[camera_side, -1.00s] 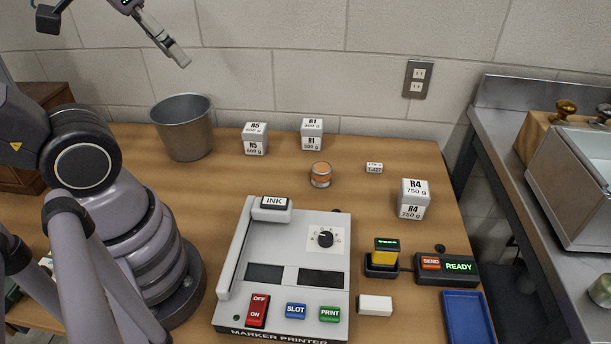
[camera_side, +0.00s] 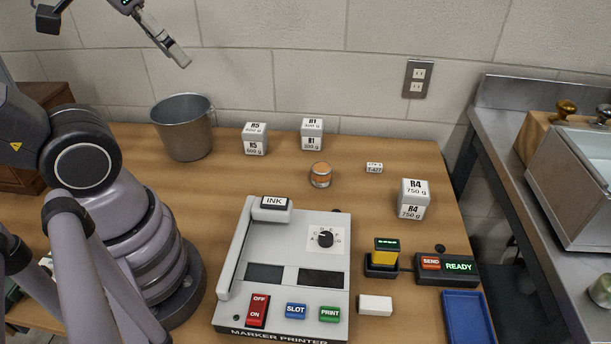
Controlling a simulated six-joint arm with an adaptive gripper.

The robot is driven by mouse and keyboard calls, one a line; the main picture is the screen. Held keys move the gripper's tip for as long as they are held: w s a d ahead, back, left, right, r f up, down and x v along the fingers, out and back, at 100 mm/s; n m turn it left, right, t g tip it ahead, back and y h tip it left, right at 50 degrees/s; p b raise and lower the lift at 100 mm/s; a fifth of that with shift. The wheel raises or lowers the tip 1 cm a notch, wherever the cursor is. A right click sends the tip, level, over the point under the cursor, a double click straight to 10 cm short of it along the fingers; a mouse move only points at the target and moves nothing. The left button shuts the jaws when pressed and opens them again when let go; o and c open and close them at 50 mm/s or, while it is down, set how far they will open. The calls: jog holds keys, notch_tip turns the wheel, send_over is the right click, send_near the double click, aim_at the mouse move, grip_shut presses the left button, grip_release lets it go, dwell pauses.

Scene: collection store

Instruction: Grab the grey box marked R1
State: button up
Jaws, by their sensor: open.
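The grey box marked R1 (camera_side: 312,134) stands upright near the back of the wooden table, right of the box marked R5 (camera_side: 255,139). Its top and front labels show, and nothing covers it. My gripper (camera_side: 180,58) is high at the upper left, in front of the wall and well above the table. It is open, seen partly from the side, and far from the R1 box. I see nothing held in it.
A metal bucket (camera_side: 184,127) stands left of the R5 box. The marker printer (camera_side: 285,270) fills the front middle. An R4 box (camera_side: 413,199), a small T-427 block (camera_side: 374,168) and a blue tray (camera_side: 467,318) are right.

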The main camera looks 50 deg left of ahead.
dwell(0.4)
jog(key=o, duration=1)
